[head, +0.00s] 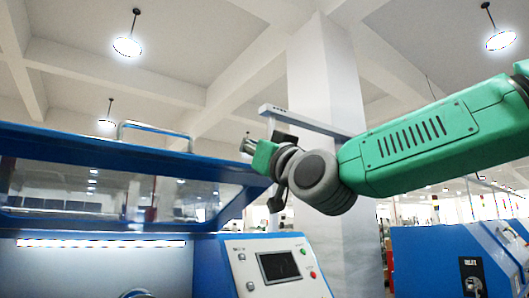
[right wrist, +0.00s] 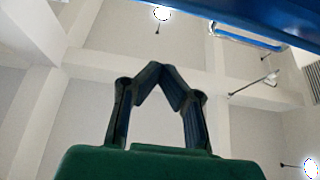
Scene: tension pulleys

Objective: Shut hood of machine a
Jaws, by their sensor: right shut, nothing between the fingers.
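The blue machine (head: 215,262) fills the left of the head view. Its blue-framed hood (head: 60,140) with a clear window is raised, showing a lit strip inside. A handle (head: 155,128) stands on the hood's upper edge. My right gripper (head: 246,147) is beside the hood's right end, at about the handle's height, apart from the handle. In the right wrist view its fingers (right wrist: 158,66) meet at the tips with nothing between them. The hood's blue edge (right wrist: 270,16) and the handle (right wrist: 245,39) show at that view's upper right. My left gripper is out of view.
A control panel (head: 278,264) with a screen is on the machine's right front, below my right gripper. A white pillar (head: 325,75) rises behind my arm. Another blue machine (head: 440,255) stands at the right. Lamps hang from the ceiling.

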